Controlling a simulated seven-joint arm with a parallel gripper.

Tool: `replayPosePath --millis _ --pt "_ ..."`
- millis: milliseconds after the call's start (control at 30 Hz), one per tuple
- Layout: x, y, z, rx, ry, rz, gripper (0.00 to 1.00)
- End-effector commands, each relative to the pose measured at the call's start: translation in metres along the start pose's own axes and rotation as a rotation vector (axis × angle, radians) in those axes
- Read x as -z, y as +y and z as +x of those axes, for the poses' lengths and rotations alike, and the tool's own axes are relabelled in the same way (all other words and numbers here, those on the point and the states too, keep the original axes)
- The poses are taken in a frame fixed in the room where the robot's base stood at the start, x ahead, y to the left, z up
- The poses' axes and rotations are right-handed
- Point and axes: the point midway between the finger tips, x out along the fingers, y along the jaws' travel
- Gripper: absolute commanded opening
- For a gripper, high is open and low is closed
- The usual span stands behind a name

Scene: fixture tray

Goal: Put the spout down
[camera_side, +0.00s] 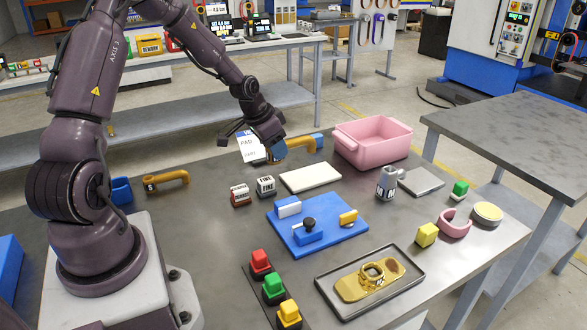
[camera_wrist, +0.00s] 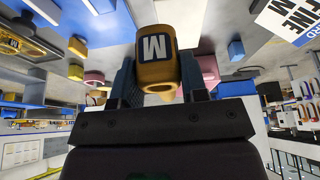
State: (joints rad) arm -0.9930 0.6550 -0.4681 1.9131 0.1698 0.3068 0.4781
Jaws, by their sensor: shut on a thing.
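A similar orange piece with a label (camera_side: 167,180) lies at the left.
Nearby are a pink bin (camera_side: 373,152), white plate (camera_side: 310,178), two labelled blocks (camera_side: 240,195), blue fixture board (camera_side: 340,238) and grey jug (camera_side: 388,183). A dark tray (camera_side: 405,287) is at the front. Bare table lies left of the board.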

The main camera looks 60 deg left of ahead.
Motion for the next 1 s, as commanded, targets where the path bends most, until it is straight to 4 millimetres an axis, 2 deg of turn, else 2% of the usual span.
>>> replayPosePath --millis 100,200,333,600,800,1000 --pt "0.019 -0.014 0.023 0.0 0.002 -0.001 0.0" --pt "0.022 -0.021 0.047 -0.002 0.0 -0.001 0.0" --pt "0.029 -0.029 0.07 0.001 0.002 0.0 0.0" --pt "0.034 -0.037 0.092 0.001 0.002 -0.001 0.0" --pt "0.024 -0.037 0.116 0.002 0.002 0.0 0.0" --pt "0.023 -0.037 0.118 0.003 0.003 0.0 0.0"
